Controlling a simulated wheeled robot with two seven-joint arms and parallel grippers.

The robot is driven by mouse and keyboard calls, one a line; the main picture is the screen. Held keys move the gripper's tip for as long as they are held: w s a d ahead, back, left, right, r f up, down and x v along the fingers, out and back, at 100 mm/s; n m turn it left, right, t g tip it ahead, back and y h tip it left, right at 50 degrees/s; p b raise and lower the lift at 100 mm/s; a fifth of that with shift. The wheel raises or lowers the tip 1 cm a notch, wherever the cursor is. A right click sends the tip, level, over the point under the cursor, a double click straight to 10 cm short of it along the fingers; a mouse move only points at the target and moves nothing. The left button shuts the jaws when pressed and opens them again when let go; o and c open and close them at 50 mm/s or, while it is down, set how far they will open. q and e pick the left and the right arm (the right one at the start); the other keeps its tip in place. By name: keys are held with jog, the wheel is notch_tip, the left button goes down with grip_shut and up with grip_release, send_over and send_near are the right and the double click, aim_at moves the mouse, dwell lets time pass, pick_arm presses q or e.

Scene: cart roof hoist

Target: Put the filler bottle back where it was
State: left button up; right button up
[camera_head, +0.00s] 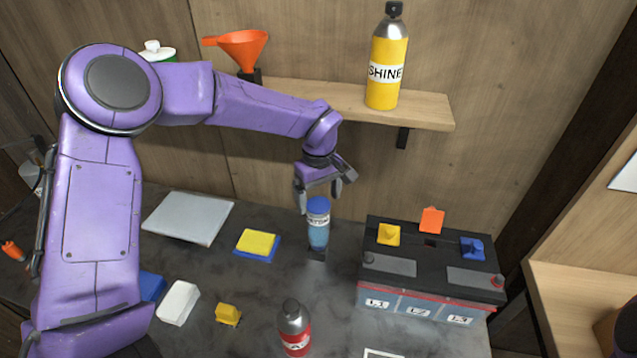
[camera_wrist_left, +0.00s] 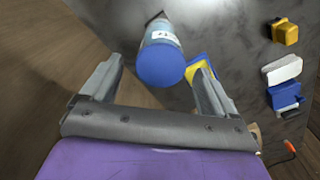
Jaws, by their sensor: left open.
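A blue-capped bottle with a pale label (camera_head: 318,228), which looks like the filler bottle, stands upright on the dark bench (camera_head: 265,295) left of the battery. Its label is only partly legible. A small dark patch shows at its foot. My left gripper (camera_head: 318,190) is open just above the bottle, pointing down. In the left wrist view the blue cap (camera_wrist_left: 162,66) sits beyond and between the two open fingers (camera_wrist_left: 155,95), and I cannot tell whether they touch it. My right gripper is not in view.
The battery (camera_head: 430,265) with yellow, orange and blue caps stands right of the bottle. A wall shelf (camera_head: 340,104) carries a yellow spray can (camera_head: 387,60) and an orange funnel (camera_head: 243,48). A red-labelled bottle (camera_head: 294,330) stands in front. A yellow-and-blue sponge (camera_head: 257,243) lies left.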

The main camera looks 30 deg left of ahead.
pick_arm(q)
notch_tip(320, 180, up, 7)
